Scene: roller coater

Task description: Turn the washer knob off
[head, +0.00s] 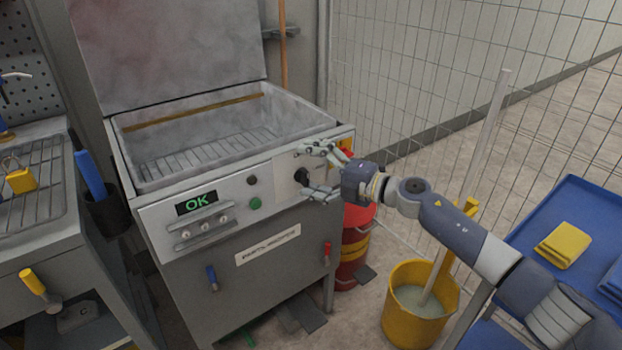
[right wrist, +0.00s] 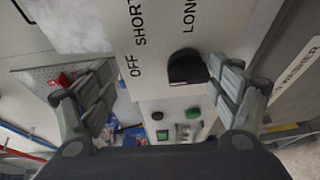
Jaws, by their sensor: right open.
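The washer knob (head: 301,176) is a black knob on the front panel of the parts washer (head: 160,222). In the right wrist view the knob (right wrist: 187,68) shows close up, beside the printed words OFF, SHORT and LONG. Which word it points to is hard to tell. My right gripper (head: 314,170) is open in front of the panel, its fingers above and below the knob in the head view. In the right wrist view the knob lies between the fingers (right wrist: 166,88), nearer the right-hand one; contact cannot be told. My left gripper is not in view.
The panel has a green OK display (head: 197,203) and a green button (head: 255,203). A red drum (head: 352,245) and a yellow mop bucket (head: 415,315) stand right of the washer. A blue cart (head: 585,205) is at the right. A wire fence (head: 440,110) closes the back.

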